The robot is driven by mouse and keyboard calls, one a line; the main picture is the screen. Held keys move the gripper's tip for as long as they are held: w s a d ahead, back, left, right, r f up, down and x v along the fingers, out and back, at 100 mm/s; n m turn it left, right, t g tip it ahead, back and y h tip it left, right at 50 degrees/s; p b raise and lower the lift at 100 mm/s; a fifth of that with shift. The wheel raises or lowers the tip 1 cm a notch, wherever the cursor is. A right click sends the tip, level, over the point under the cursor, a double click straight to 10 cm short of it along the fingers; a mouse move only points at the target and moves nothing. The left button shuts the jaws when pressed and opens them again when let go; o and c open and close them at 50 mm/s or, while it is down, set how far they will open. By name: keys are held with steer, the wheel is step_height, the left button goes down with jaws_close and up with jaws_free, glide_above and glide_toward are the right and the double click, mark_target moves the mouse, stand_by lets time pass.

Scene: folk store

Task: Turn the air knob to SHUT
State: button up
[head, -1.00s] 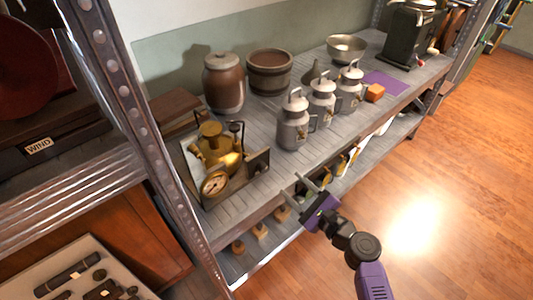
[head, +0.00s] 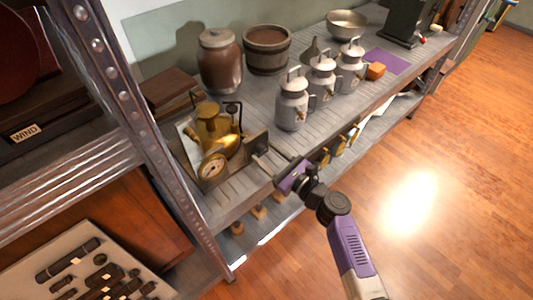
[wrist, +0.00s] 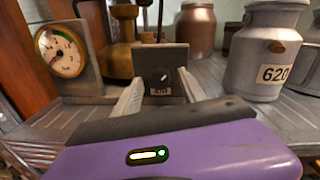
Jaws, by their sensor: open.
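The air knob (wrist: 162,75) is a small dark dial with a white pointer mark, on a grey upright panel (wrist: 147,58) above a label that seems to read AIR. In the head view the panel (head: 257,143) stands at the right end of a brass stove-like device (head: 208,130) on the shelf, and the knob cannot be made out. The pointer's exact setting is too small to read. My gripper (wrist: 161,80) is open and empty, its two pale fingers on either side of the knob in the picture. In the head view my gripper (head: 265,162) is close to the panel; contact cannot be told.
A round gauge (wrist: 61,50) stands left of the panel. Several grey milk cans (head: 292,105) stand to the right, one labelled 620 (wrist: 268,50). A brown jar (head: 220,62) and a wooden tub (head: 267,50) are behind. Free floor lies right of the shelf.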

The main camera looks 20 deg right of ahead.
steer(key=shift+w, duration=0.15)
jaws_close()
